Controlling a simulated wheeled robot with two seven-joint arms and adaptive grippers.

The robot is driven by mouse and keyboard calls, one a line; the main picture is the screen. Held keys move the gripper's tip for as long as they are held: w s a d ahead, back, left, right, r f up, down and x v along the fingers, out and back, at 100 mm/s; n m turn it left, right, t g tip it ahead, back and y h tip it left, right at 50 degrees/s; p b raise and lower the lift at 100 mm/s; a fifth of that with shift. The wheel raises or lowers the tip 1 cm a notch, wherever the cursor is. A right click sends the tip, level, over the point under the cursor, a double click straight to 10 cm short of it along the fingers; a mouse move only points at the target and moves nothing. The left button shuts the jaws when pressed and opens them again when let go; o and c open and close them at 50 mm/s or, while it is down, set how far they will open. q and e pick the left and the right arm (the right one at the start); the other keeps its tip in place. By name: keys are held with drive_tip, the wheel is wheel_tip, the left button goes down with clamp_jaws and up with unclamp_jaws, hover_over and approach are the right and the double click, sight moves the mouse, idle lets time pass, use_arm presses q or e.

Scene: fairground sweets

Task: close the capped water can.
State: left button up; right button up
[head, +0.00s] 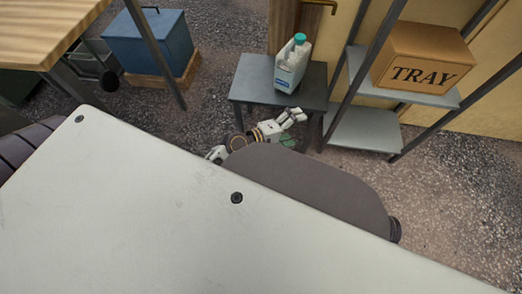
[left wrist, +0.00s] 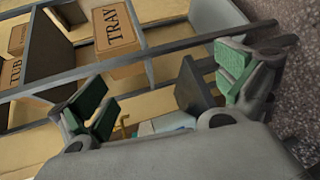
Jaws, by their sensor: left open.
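The water can (head: 291,64) is a pale jug with a blue label and a teal cap (head: 299,38). The picture is too small to tell how the cap sits. My left gripper (head: 296,115) is just in front of the table, apart from the can, open and empty. In the left wrist view its green-padded fingers (left wrist: 165,95) are spread wide. A pale blue thing between them (left wrist: 165,125) is mostly hidden, perhaps the can. My right gripper is not in view.
A metal shelf (head: 365,128) with a TRAY box (head: 422,58) stands close right of the table. A blue bin (head: 146,42) on a wooden base and a wooden-topped table (head: 40,30) are at left. Gravel floor (head: 460,190) is free at right.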

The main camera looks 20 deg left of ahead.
use_arm(q)
drive_tip(key=s+a+f+m+g+y, duration=0.3)
drive_tip(key=s+f+m, duration=0.2)
drive_tip(key=s+m, duration=0.2)
drive_tip(key=s+a+f+m+g+y, duration=0.3)
drive_tip(key=s+f+m+g, duration=0.1)
drive_tip(key=s+m, duration=0.3)
drive_tip(key=shift+s+f, duration=0.25)
drive_tip(key=shift+f, duration=0.45)
drive_tip(key=shift+f+p, duration=0.15)
drive_tip(key=shift+p, duration=0.6)
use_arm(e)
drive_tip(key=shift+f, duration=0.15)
